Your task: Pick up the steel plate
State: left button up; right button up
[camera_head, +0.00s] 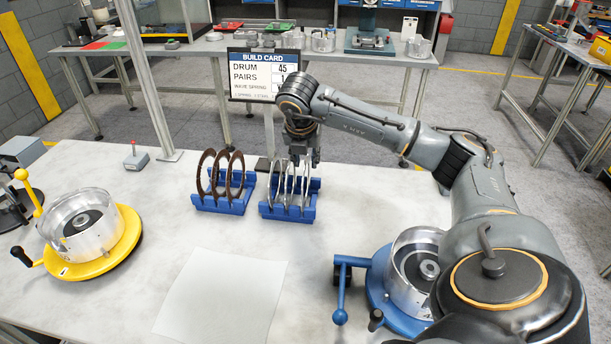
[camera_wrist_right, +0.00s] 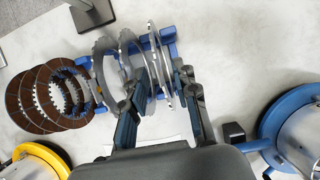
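Several thin steel plates (camera_head: 281,190) stand upright in a blue rack (camera_head: 290,212) near the middle of the table. They also show as silver rings in the right wrist view (camera_wrist_right: 154,42). My right gripper (camera_head: 303,158) points down over this rack, at the top of the plates. In the right wrist view its two fingers (camera_wrist_right: 163,98) are spread apart, with part of the plates between them. Whether a finger touches a plate cannot be told. My left gripper is not in view.
A second blue rack (camera_head: 222,205) with brown friction plates (camera_head: 207,178) stands just left. A yellow fixture (camera_head: 118,250) is at the left, a blue one (camera_head: 379,284) at the right. The build card (camera_head: 262,75) stands behind. White sheet (camera_head: 220,295) in front.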

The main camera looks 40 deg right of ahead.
jog(key=shift+x, duration=1.3)
grip_shut()
jog(key=shift+w+r, duration=0.1)
jog(key=shift+r, duration=0.05)
